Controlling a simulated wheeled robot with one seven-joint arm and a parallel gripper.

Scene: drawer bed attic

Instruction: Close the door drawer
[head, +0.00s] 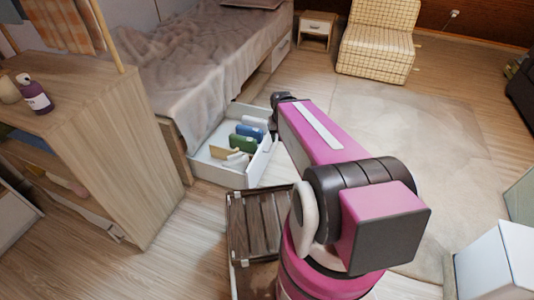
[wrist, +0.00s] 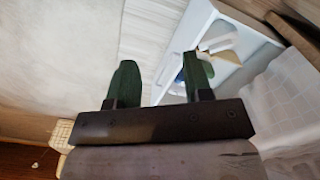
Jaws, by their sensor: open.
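A white drawer (head: 208,165) is pulled out from under the bed, low over the wooden floor. It holds several items, among them a green one (head: 242,144) and a blue one (head: 249,131). My pink arm reaches forward along the drawer's right side, and its dark end is near the drawer's far right corner; the fingers are not clear in the head view. In the wrist view, my gripper (wrist: 162,82) has two green fingers, apart and with nothing between them. The drawer (wrist: 205,25) shows just beyond the right finger; I cannot tell whether they touch.
The bed (head: 190,60) stands behind the drawer. A wooden shelf unit (head: 130,150) is at left, and a dark slatted crate (head: 232,195) is on the floor close before the drawer. A checked chair (head: 378,40) stands at the back. The rug (head: 420,130) at right is clear.

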